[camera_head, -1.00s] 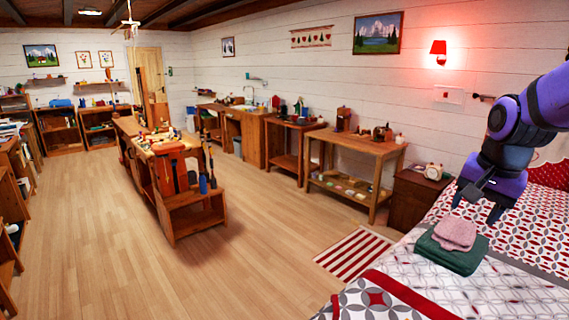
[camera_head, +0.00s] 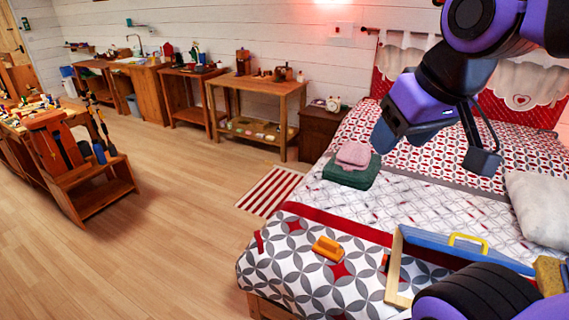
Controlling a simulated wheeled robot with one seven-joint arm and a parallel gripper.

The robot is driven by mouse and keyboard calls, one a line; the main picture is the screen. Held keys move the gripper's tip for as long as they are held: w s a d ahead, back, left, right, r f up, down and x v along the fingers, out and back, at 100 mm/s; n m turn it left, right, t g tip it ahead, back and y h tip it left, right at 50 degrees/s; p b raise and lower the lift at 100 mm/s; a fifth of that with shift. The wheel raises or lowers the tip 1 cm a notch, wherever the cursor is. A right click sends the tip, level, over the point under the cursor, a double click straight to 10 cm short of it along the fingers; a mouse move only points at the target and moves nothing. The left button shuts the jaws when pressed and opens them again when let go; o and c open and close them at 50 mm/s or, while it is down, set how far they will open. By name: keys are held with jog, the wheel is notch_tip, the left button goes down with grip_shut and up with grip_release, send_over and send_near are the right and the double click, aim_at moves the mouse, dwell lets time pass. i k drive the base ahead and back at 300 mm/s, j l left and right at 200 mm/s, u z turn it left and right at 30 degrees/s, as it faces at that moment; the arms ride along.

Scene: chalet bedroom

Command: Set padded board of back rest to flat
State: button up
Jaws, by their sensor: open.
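The back rest lies on the bed at the lower right. Its blue padded board (camera_head: 427,243) has a yellow handle (camera_head: 468,240) along its upper edge. A pale wooden frame (camera_head: 393,272) runs down its left side. My own body hides its lower right part, and I cannot tell the board's exact tilt. My gripper (camera_head: 433,150) is open and empty above the bed, beyond the back rest and apart from it, with its fingers pointing down.
Folded pink and green towels (camera_head: 352,172) lie on the bed's left side. An orange block-like object (camera_head: 328,249) lies near the front left. A white pillow (camera_head: 541,207) is at the right. A yellowish block (camera_head: 549,275) sits beside the back rest. Floor (camera_head: 170,250) left of the bed is clear.

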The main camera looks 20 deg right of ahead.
aim_at(450, 245)
jog(key=z, duration=1.55)
